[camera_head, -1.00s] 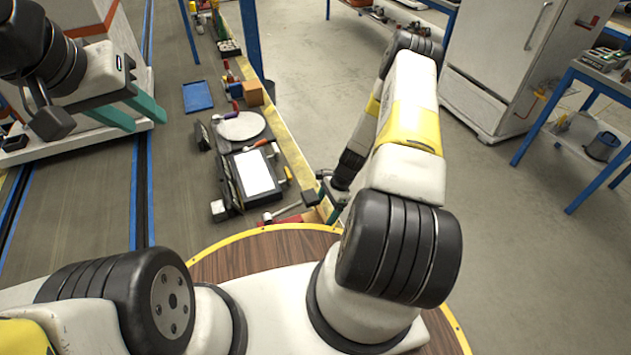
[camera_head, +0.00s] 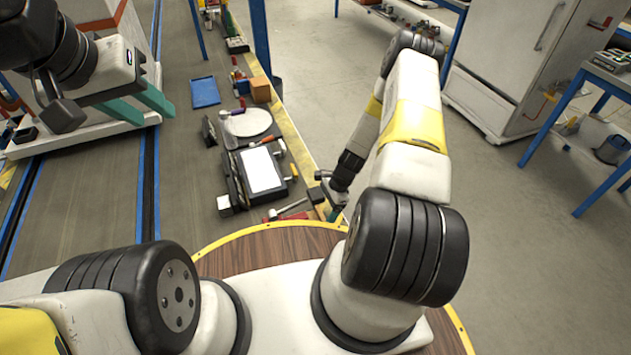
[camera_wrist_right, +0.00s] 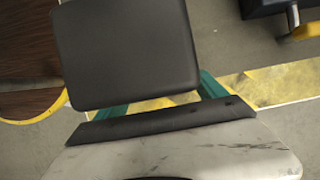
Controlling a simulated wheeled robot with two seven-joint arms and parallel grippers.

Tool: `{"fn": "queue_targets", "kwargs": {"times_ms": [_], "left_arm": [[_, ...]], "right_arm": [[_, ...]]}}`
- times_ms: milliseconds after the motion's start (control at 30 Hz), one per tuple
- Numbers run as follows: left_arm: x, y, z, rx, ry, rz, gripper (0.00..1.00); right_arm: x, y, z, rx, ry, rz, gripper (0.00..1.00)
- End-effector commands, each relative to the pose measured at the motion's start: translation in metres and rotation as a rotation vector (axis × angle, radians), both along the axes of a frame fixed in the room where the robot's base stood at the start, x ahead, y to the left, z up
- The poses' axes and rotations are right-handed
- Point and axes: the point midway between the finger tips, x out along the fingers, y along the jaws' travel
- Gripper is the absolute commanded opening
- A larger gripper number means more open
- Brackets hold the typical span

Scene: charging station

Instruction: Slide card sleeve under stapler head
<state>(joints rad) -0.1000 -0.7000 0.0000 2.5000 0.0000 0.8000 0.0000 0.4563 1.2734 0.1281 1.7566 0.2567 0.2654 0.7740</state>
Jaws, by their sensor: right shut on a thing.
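My right gripper (camera_head: 335,205) is low by the yellow-edged border of the dark surface, just beyond my wooden-topped base. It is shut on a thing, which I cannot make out. In the right wrist view, a dark block hides the middle of the gripper, and only parts of its green fingers show. A red item (camera_head: 293,217) lies just left of this gripper; I cannot tell whether it is the stapler. I cannot identify the card sleeve in either view. My left gripper (camera_head: 142,104) is raised at upper left, with its green fingers apart and empty.
A black-framed item with a white sheet (camera_head: 262,168) lies left of my right gripper. Beyond it are a round grey plate (camera_head: 250,123), a blue tray (camera_head: 205,92) and an orange-brown box (camera_head: 261,90). A blue post (camera_head: 262,40) stands behind. Open floor lies to the right.

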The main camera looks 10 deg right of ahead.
Motion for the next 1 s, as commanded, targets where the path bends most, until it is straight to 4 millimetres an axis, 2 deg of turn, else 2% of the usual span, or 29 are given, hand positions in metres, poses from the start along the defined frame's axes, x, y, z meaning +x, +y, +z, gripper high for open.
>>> {"fn": "queue_targets", "kwargs": {"times_ms": [500,533,600,867,1000], "left_arm": [[0.000,0.000,0.000,0.000,0.000,0.000,0.36],[0.000,0.000,0.000,0.000,0.000,0.000,0.36],[0.000,0.000,0.000,0.000,0.000,0.000,0.36],[0.000,0.000,0.000,0.000,0.000,0.000,0.36],[0.000,0.000,0.000,0.000,0.000,0.000,0.36]], "right_arm": [[-0.002,0.011,-0.003,0.000,0.000,-0.001,0.37],[-0.002,0.011,-0.002,0.000,0.000,-0.001,0.84],[-0.002,0.011,-0.002,0.000,0.000,-0.001,0.98],[-0.002,0.010,-0.001,-0.001,0.000,0.000,1.00],[0.000,0.005,0.011,-0.001,-0.001,0.000,1.00]]}}
